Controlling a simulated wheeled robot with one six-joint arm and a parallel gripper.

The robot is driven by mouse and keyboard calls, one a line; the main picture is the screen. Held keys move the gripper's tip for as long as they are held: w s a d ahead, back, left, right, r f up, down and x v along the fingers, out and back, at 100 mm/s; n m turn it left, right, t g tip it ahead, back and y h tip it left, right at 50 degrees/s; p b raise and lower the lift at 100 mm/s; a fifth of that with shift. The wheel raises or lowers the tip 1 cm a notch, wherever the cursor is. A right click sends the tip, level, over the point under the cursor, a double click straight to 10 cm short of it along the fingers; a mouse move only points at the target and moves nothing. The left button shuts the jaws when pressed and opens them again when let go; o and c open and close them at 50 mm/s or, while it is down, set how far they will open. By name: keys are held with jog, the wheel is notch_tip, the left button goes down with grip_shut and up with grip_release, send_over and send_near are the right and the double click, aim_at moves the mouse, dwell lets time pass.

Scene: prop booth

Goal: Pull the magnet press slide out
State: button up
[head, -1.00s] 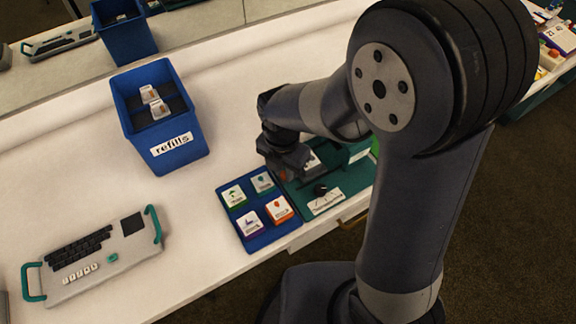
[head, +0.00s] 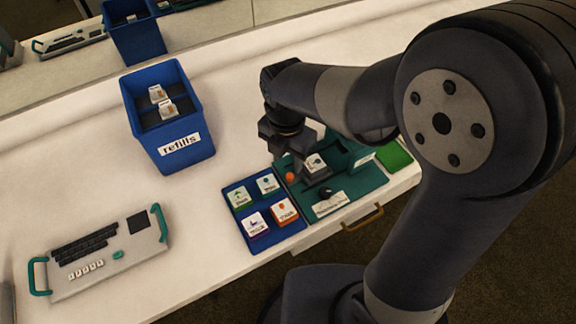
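The magnet press (head: 365,180) is a dark green flat unit at the table's front edge, with a black knob, a white label and an orange ball-shaped part on it. My gripper (head: 309,177) points down over the left part of the press. A small white tile with a dark picture (head: 315,163) shows right at the gripper. My arm hides part of the press's back. I cannot make out which part is the slide, or whether the fingers are open or touch anything.
A blue tray (head: 258,243) with several picture tiles lies left of the press. A blue refills bin (head: 187,153) stands behind. A keyboard-like panel with teal handles (head: 101,257) lies at left. A green pad (head: 394,155) is at right. A drawer handle (head: 362,221) juts from the front.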

aim_at(289, 176)
notch_tip(289, 176, up, 4)
jog(key=shift+r, duration=0.25)
notch_tip(289, 176, down, 11)
jog(key=shift+d+b, duration=0.1)
jog(key=shift+b, duration=0.3)
jog(key=shift+w+d, duration=0.4)
jog(key=shift+d, duration=0.2)
jog(key=shift+r, duration=0.1)
